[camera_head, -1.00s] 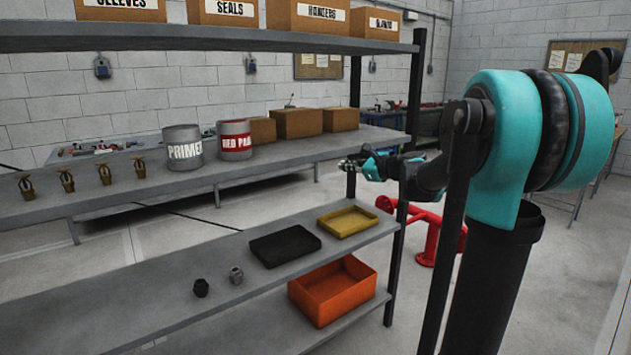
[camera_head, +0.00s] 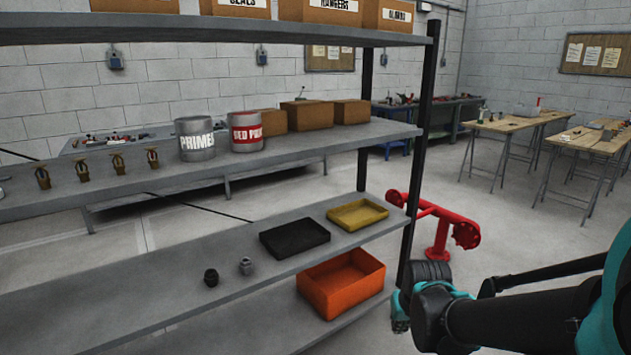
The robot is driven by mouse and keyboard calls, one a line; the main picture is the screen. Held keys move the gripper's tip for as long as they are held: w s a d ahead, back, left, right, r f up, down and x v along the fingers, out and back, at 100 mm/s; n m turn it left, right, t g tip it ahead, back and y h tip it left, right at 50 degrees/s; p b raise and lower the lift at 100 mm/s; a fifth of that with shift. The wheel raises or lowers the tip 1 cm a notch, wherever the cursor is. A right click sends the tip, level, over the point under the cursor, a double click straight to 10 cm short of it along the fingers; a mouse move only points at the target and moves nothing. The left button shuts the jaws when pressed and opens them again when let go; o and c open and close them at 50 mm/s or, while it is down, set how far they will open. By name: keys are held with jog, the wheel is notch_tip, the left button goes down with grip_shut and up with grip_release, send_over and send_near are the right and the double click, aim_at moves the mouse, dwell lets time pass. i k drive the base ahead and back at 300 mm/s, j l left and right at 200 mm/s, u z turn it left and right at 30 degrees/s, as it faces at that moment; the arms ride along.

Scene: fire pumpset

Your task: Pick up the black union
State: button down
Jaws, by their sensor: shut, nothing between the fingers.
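The black union (camera_head: 211,277) is a small dark fitting standing on the grey middle-lower shelf (camera_head: 150,300), left of a similar grey union (camera_head: 246,266). My gripper (camera_head: 400,325) is low at the right, just outside the rack's front right post, partly hidden by my dark arm link. Its fingers are small in view; it is shut and empty, well to the right of the black union and apart from it.
A black tray (camera_head: 295,238) and a yellow tray (camera_head: 358,215) lie right of the unions. An orange bin (camera_head: 342,283) is on the shelf below. The rack post (camera_head: 421,160) stands between my gripper and the shelves. A red pipe stand (camera_head: 440,235) is behind.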

aim_at(211, 278)
jog(key=i+j+u, duration=0.45)
jog(key=i+u, duration=0.2)
